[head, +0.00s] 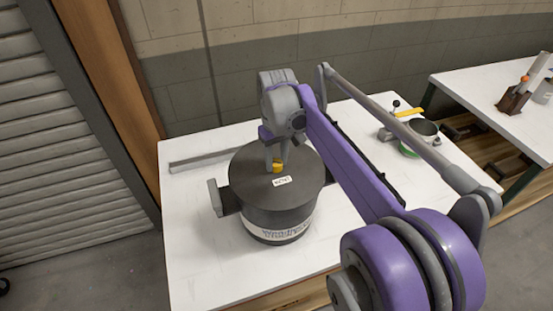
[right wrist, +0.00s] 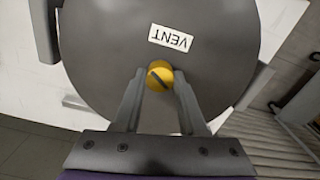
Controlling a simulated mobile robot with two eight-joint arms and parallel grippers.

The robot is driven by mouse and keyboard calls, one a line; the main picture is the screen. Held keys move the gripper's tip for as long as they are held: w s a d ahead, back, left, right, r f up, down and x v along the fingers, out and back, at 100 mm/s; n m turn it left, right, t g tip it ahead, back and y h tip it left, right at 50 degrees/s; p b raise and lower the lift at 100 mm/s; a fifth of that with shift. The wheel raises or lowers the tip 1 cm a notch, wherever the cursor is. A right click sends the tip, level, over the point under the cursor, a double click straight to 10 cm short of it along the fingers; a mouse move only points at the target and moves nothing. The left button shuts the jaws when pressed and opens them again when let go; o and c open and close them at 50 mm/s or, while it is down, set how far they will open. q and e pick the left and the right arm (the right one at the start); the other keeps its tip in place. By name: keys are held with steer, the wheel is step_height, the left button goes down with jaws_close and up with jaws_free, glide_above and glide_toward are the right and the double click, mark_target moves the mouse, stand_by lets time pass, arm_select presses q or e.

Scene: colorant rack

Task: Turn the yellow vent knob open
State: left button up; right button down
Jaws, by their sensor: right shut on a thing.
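The yellow vent knob (head: 278,168) sits on the flat lid of a dark grey drum (head: 252,178), beside a white VENT label (head: 282,181). In the right wrist view the knob (right wrist: 160,76) is round with a dark slot running diagonally across it. My right gripper (head: 276,160) reaches down from above the drum. Its two fingers (right wrist: 158,78) are shut on the knob, one on each side. My left gripper is in neither view.
The drum stands on a white table (head: 195,255) with a grey bar (head: 205,160) behind it. A round pot (head: 424,131) with a yellow part stands at the back right. A second white table (head: 470,85) holds a brown holder (head: 514,98).

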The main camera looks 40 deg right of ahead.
mark_target(277, 163)
steer(key=n, duration=0.6)
steer(key=shift+n, duration=0.3)
stand_by(0.4)
steer(key=shift+c, duration=2.3)
jaws_free()
steer(key=shift+r, duration=0.1)
step_height(277, 163, up, 11)
steer(key=shift+f+p, duration=0.2)
steer(key=shift+p, duration=0.15)
steer(key=shift+s, duration=0.1)
